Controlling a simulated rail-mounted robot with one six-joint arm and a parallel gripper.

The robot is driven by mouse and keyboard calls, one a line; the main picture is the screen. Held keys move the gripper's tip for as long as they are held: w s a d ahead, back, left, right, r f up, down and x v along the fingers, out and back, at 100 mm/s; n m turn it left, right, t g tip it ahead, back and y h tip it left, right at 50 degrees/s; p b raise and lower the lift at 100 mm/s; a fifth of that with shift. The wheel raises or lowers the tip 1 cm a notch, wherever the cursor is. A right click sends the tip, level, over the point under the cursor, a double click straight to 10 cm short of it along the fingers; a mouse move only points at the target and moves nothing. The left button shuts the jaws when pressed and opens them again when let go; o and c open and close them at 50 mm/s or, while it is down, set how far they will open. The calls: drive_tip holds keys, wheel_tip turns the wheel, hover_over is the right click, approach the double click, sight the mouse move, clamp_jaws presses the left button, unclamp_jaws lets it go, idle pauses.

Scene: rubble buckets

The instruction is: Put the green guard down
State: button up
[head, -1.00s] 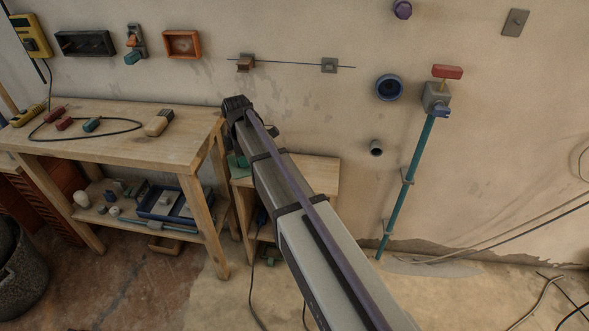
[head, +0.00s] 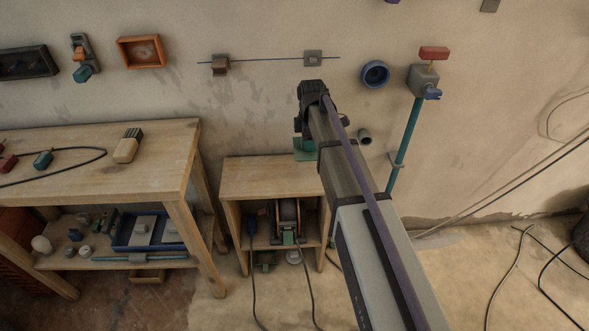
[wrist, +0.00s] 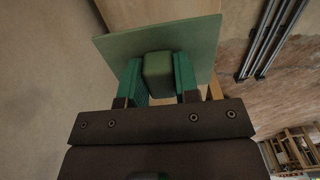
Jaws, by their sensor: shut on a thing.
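My gripper (wrist: 158,82) is shut on the green guard (wrist: 205,40), a flat green plate with a rounded block-shaped grip. The two teal fingers clasp that grip from both sides. In the head view, part of the guard (head: 305,152) shows below the wrist, over the right back part of the small wooden cabinet's top (head: 262,178). My arm hides the rest of it. In the wrist view, pale wood lies behind the plate. I cannot tell whether the plate touches the cabinet top.
The cabinet's top is bare on its left and middle; its open shelf holds a reel (head: 288,212). A workbench (head: 90,160) with tools stands at left. At right are a blue wall ring (head: 375,74), a pipe stub (head: 365,136) and a teal pipe (head: 405,145).

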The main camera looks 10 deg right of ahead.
sight(308, 172)
wheel_tip(308, 172, down, 10)
drive_tip(key=b, duration=0.8)
drive_tip(key=shift+b, duration=0.3)
drive_tip(key=shift+r+p, duration=0.3)
drive_tip(key=shift+r, duration=0.05)
clamp_jaws()
drive_tip(key=shift+f, duration=0.2)
drive_tip(key=o, duration=1)
unclamp_jaws()
drive_tip(key=shift+r, duration=0.1)
wheel_tip(308, 172, up, 13)
drive_tip(key=p, duration=1.2)
drive_tip(key=shift+f, duration=0.2)
drive_tip(key=shift+s+f, duration=0.15)
drive_tip(key=s+m, duration=0.5)
drive_tip(key=s, duration=0.3)
drive_tip(key=s+m, duration=0.6)
drive_tip(key=s, duration=0.2)
drive_tip(key=s+m, duration=0.5)
drive_tip(key=s, duration=0.3)
drive_tip(key=shift+s+a+m, duration=0.3)
drive_tip(key=shift+s+m, duration=0.05)
drive_tip(key=shift+m, duration=0.05)
